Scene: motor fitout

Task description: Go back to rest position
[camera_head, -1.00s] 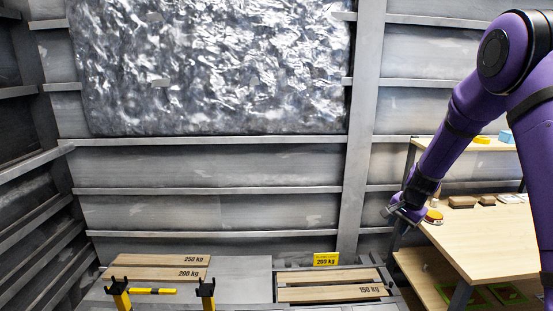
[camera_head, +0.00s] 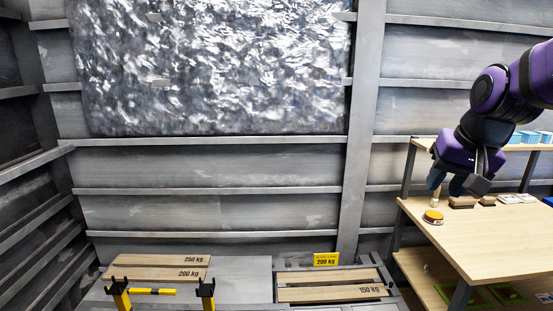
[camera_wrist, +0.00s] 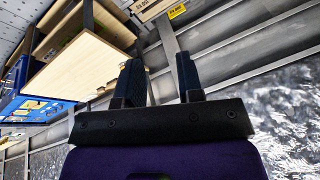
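My gripper (camera_head: 456,184) is raised above the wooden table (camera_head: 470,240) at the right of the head view, over its back left part. In the wrist view my gripper (camera_wrist: 158,75) shows two dark fingers standing apart with nothing between them. My arm is bent, coming in from the upper right edge of the head view. An orange and yellow round button-like thing (camera_head: 433,217) sits on the table's left corner, below and apart from my gripper.
Several small brown blocks (camera_head: 464,202) and light blue boxes (camera_head: 530,137) are on the table and its upper shelf. Wooden weight boards (camera_head: 155,273) and yellow posts (camera_head: 121,295) stand lower left. The ribbed wall's front is clear.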

